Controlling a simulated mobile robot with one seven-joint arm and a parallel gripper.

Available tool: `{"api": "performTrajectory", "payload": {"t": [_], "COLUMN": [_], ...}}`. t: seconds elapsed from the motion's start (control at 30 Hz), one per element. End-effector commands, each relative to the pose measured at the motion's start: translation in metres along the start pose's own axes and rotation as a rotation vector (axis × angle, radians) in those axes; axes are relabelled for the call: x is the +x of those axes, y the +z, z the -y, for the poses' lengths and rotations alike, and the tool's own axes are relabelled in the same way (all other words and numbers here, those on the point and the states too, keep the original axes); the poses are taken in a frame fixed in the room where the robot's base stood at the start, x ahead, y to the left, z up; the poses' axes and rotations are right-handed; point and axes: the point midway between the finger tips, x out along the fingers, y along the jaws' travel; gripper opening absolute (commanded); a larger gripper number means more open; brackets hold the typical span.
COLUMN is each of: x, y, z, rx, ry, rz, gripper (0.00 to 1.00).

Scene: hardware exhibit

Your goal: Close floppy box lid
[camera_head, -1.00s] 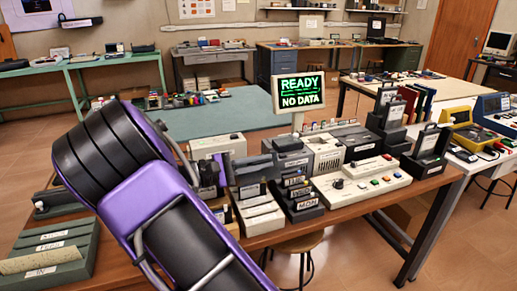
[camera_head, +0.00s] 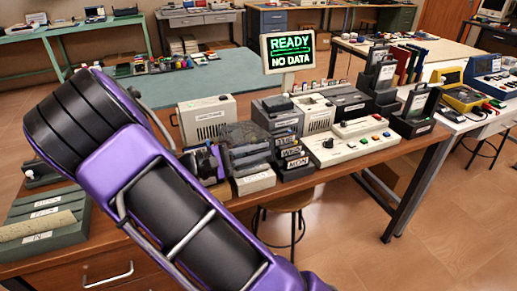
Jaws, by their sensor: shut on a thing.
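The floppy box looks to be the pale box (camera_head: 254,182) on the wooden table, left of the black labelled holders. A dark smoky panel (camera_head: 245,134), seemingly its lid, stands above and behind it; its exact angle is hard to tell. My purple and black arm fills the left foreground. My gripper (camera_head: 207,163) shows small and partly hidden just beyond the arm, at the left side of the box. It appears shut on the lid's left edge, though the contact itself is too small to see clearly.
Black labelled holders (camera_head: 291,157) stand close right of the box, and a cream button panel (camera_head: 350,143) lies beyond them. A beige unit (camera_head: 207,118) and a READY screen (camera_head: 289,52) stand behind. A green slotted tray (camera_head: 42,222) is at left. A stool (camera_head: 287,205) is below.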

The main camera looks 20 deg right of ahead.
Motion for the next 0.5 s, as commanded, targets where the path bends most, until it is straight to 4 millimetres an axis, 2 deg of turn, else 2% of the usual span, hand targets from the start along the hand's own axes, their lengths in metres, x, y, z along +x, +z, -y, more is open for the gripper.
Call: {"api": "performTrajectory", "payload": {"t": [0.13, 0.17, 0.3, 0.5], "x": [-0.0011, -0.0011, -0.0009, -0.0006], "y": [-0.0028, -0.0029, -0.0023, -0.0014], "z": [0.0001, 0.0001, -0.0001, -0.0003], "rx": [-0.001, -0.001, 0.000, 0.000], "ry": [0.000, 0.000, 0.000, 0.000], "rz": [-0.010, -0.010, -0.008, -0.005], "gripper": [0.00, 0.15, 0.40, 0.40]}}
